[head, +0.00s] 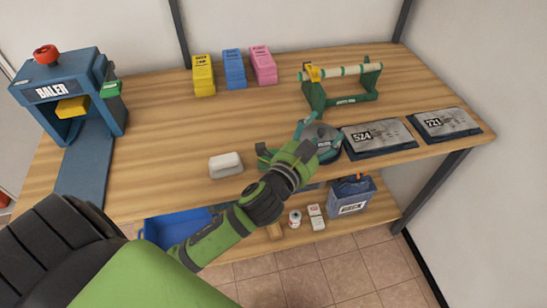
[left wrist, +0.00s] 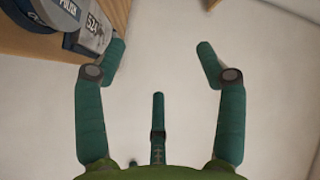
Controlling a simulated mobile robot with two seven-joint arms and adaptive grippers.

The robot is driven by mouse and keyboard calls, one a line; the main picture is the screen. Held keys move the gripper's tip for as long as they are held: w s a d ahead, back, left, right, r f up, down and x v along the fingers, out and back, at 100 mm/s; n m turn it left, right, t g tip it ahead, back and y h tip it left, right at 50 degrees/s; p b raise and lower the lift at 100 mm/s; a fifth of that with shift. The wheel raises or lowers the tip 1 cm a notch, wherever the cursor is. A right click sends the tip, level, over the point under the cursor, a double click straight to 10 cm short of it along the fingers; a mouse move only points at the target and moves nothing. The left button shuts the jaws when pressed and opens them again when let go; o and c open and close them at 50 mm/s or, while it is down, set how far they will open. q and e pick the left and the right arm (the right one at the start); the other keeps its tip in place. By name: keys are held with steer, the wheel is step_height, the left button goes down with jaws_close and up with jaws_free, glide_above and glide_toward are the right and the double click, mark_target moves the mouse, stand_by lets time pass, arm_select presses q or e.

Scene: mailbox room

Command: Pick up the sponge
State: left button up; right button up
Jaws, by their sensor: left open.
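A small pale grey-white block (head: 225,165), which looks like the sponge, lies flat near the front edge of the wooden table, left of my left gripper. My left gripper (head: 283,138) is open and empty, to the right of the block and apart from it, over the table's front edge by a round dark device. In the left wrist view, its spread green fingers (left wrist: 160,60) have nothing between them, and the block does not show. My right gripper is not in view.
The table (head: 165,185) also holds a blue baler (head: 55,95), yellow (head: 203,76), blue (head: 234,69) and pink (head: 264,65) blocks, a green roller stand (head: 342,85), and plates 524 (head: 378,137) and 721 (head: 445,123). The surface around the pale block is clear.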

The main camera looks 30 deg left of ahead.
arm_select(q)
steer(key=d+r+m+g+h, duration=0.3)
steer(key=d+r+m+h, duration=0.35)
steer(key=m, duration=0.55)
steer(key=d+r+m+g+h, duration=0.2)
steer(key=d+r+m+h, duration=0.2)
steer(key=d+m+h, duration=0.55)
steer(key=m+g+y, duration=1.2)
steer(key=m+y, duration=0.3)
steer(key=y, duration=0.2)
glide_above(274, 150)
steer(key=f, duration=1.5)
steer(key=shift+a+f, duration=0.2)
steer(key=shift+f, duration=0.1)
step_height(274, 150, down, 6)
steer(key=p, duration=0.3)
steer(key=shift+s+d+p, duration=0.1)
steer(key=shift+p, duration=0.2)
steer(key=shift+f, duration=0.4)
steer(key=c, duration=1.3)
